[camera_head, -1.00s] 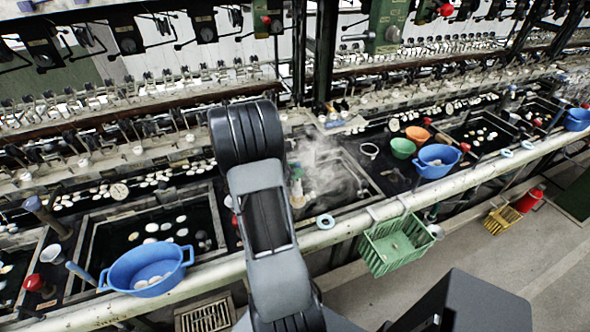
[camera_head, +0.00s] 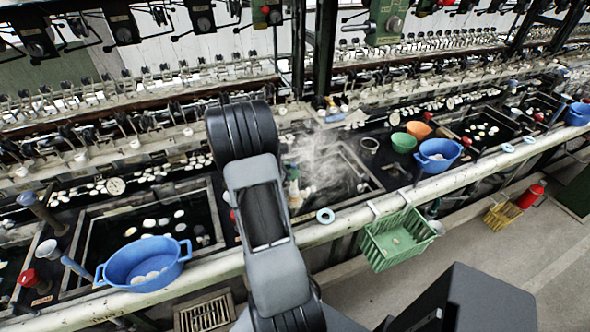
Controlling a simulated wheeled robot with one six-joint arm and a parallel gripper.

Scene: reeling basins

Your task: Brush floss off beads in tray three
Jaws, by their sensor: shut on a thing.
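Several dark, water-filled basins run along the bench, with small white oval pieces in them. One basin (camera_head: 92,243) is at left, a steaming one (camera_head: 374,184) is just right of my arm, and another (camera_head: 447,127) is farther right. I cannot tell which is tray three. No brush is clearly identifiable, and floss on the white pieces is too small to make out. My arm rises through the middle of the view, its dark upper joint over the bench. My gripper is hidden behind the arm, as is anything it holds.
A green basket (camera_head: 397,238) hangs from the pale front rail (camera_head: 340,222). Reeling machinery stands behind.

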